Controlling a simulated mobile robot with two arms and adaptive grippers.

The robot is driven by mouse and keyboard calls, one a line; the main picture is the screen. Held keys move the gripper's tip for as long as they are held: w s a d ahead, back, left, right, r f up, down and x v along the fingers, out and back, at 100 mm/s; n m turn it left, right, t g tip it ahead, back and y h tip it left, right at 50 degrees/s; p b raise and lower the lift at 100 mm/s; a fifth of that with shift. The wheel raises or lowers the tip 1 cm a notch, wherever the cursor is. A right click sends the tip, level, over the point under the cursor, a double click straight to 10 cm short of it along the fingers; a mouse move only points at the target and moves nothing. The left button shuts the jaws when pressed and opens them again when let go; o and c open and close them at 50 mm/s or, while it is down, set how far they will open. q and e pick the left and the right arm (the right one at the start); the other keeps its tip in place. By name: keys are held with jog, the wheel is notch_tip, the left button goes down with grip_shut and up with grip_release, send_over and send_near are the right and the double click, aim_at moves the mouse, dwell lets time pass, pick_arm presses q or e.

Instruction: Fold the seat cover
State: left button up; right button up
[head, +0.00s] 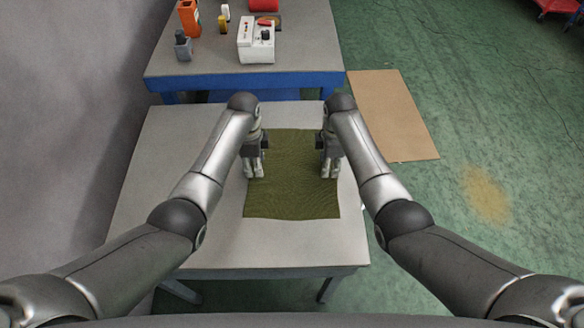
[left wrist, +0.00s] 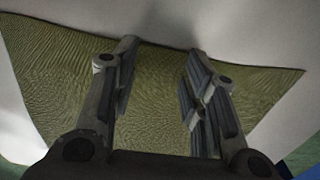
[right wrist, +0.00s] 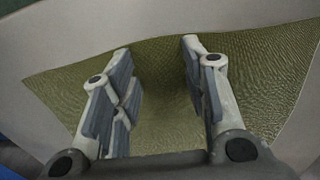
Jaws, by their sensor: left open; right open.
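The seat cover (head: 292,190) is an olive-green, finely ribbed cloth. It lies spread out as a rough rectangle on the grey table, with slightly wavy edges. My left gripper (head: 254,172) is open and empty over its left edge in the head view. My right gripper (head: 330,171) is open and empty over its right edge. In the left wrist view, the cover (left wrist: 60,75) passes beneath and between the open fingers (left wrist: 160,60). In the right wrist view, the cover (right wrist: 255,75) likewise shows between and beside the open fingers (right wrist: 160,60). I cannot tell whether the fingertips touch the cloth.
The grey table (head: 180,245) is bare around the cover. Behind it, a blue-edged bench (head: 200,75) holds a white device (head: 256,45), an orange container (head: 188,18) and small items. A brown sheet (head: 392,115) lies on the green floor at right. A grey wall stands left.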

pick_arm(q)
jog(key=shift+f, duration=0.1)
pick_arm(e)
jog(key=shift+f, duration=0.1)
pick_arm(q)
jog(key=shift+f, duration=0.15)
pick_arm(e)
jog(key=shift+f, duration=0.15)
dwell(0.3)
pick_arm(q)
jog(key=shift+c, duration=0.5)
pick_arm(e)
jog(key=shift+c, duration=0.5)
pick_arm(q)
jog(key=shift+s+f, duration=0.1)
jog(key=shift+f, duration=0.05)
grip_shut()
pick_arm(e)
jog(key=shift+s, duration=0.15)
grip_shut()
jog(key=shift+f, duration=0.1)
